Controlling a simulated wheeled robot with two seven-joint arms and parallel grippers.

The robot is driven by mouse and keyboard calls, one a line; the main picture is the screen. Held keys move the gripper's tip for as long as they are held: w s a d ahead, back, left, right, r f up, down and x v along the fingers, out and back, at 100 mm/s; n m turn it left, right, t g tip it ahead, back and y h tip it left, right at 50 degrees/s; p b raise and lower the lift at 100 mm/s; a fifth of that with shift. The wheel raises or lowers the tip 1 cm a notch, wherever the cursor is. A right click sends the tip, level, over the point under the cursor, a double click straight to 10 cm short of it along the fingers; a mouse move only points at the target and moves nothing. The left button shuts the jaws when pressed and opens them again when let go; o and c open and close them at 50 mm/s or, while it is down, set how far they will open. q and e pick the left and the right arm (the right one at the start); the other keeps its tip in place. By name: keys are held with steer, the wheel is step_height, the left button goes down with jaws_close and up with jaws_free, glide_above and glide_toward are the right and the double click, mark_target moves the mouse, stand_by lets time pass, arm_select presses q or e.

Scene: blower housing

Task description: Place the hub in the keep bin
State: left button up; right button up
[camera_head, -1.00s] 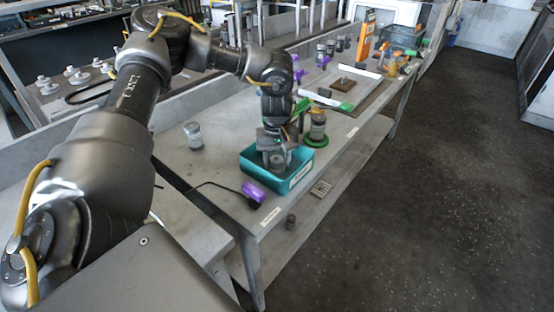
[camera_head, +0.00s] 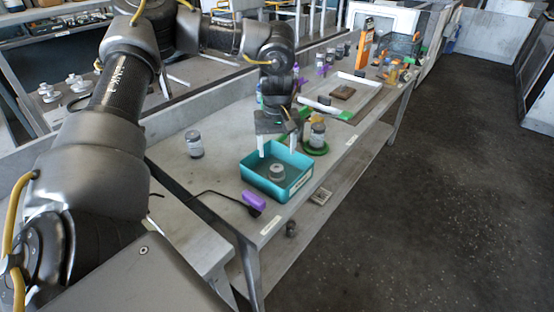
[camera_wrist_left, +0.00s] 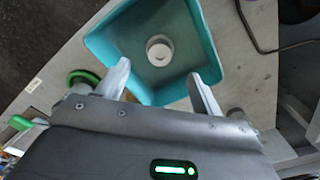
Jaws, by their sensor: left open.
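The hub (camera_head: 277,171) is a small grey round part resting on the floor of the teal keep bin (camera_head: 262,184). In the left wrist view the hub (camera_wrist_left: 159,50) shows as a round piece with a pale centre, inside the bin (camera_wrist_left: 103,48). My left gripper (camera_head: 277,148) is above the back of the bin, open and empty, apart from the hub. Its two pale fingers (camera_wrist_left: 160,86) are spread wide in the left wrist view. My right gripper is not in view.
A grey-lidded jar (camera_head: 194,143) stands left of the bin. Another jar (camera_head: 317,136) stands on a green round base behind it. A purple-ended tool (camera_head: 254,200) with a black cable lies in front.

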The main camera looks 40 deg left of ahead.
arm_select(q)
steer(key=shift+r+p, duration=0.4)
steer(key=shift+r, duration=1.65)
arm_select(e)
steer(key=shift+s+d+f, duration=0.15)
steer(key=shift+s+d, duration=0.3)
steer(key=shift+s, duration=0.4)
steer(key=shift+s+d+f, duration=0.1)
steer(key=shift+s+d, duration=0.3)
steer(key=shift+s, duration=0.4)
arm_select(q)
steer(key=b, duration=0.2)
glide_above(277, 168)
step_height(277, 168, down, 7)
steer(key=shift+a+r, duration=0.1)
step_height(277, 168, down, 6)
steer(key=shift+r, duration=0.4)
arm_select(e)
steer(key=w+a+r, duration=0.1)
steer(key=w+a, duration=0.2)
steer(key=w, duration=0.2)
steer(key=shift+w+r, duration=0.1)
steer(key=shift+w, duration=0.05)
